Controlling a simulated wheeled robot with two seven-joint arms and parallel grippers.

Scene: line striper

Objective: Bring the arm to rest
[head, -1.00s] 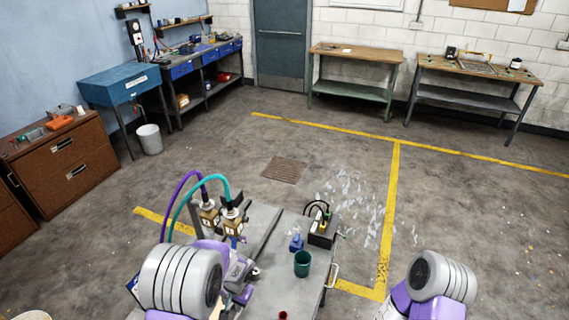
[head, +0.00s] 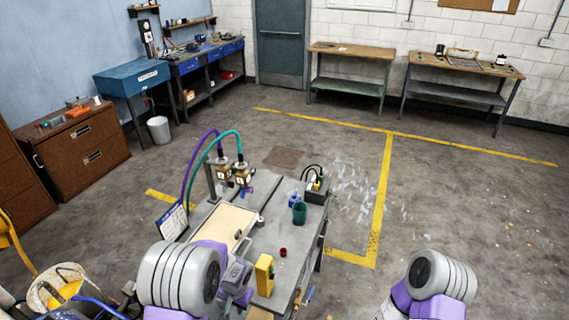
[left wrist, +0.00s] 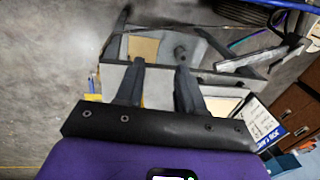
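My left gripper (head: 241,254) is low over the near edge of the grey worktable (head: 262,208) in the head view, partly hidden by my own arm. In the left wrist view my left gripper (left wrist: 159,65) has its two dark fingers apart with nothing between them. The tabletop shows beyond the fingers. My right arm's grey and purple joint is at the bottom right of the head view; its gripper is out of view.
Near my left arm on the worktable are a pale board (head: 222,226), a yellow block (head: 265,275), a red cup (head: 283,252) and a green cup (head: 299,213). Two nozzles with hoses (head: 232,172) stand behind. A bucket (head: 57,287) is at lower left. Floor to the right is clear.

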